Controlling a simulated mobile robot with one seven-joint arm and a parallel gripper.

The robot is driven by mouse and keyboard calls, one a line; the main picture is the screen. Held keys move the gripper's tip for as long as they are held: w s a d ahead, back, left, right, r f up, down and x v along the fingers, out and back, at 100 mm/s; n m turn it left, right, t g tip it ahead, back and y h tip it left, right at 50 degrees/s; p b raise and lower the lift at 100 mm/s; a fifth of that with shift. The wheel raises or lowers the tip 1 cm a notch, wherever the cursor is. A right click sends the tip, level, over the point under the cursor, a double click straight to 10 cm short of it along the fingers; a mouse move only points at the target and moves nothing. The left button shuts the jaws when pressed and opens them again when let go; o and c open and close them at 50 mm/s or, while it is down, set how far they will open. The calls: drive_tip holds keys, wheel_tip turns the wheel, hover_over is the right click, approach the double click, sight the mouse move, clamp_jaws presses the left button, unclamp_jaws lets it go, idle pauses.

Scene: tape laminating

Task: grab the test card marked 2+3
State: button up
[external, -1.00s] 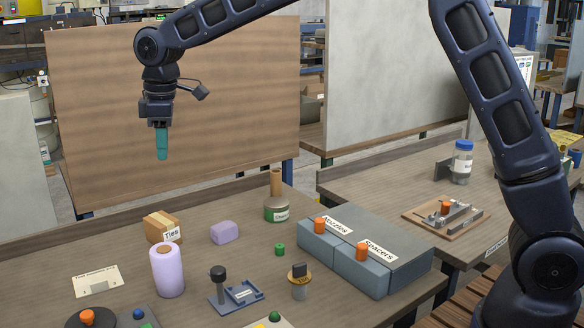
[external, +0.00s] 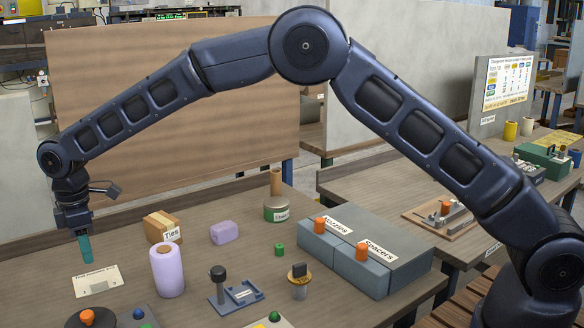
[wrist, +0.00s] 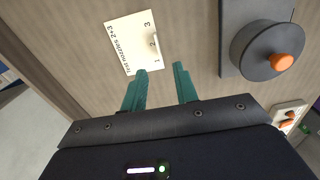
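The test card (external: 97,281) is a small cream card lying flat on the wooden table at the left. In the wrist view the card (wrist: 125,42) reads "Test nozzles 2+3", with the digits 1, 2, 3 and a small pale piece on it. My gripper (external: 86,262) hangs above the card's far edge, its teal fingers pointing down. In the wrist view my gripper (wrist: 161,70) has its two teal fingers apart with nothing between them. The card lies ahead and to the left of the fingertips, not touched.
A dark round base with an orange knob (wrist: 284,62) stands right of the card in the wrist view. A lilac roll (external: 168,270) and a box labelled Ties (external: 160,227) stand to the card's right.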

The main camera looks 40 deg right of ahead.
sight(95, 280)
wheel_tip(95, 280, down, 9)
drive_tip(key=shift+w+d+f, duration=0.1)
drive_tip(key=shift+w+d, duration=0.05)
clamp_jaws()
idle(0.5)
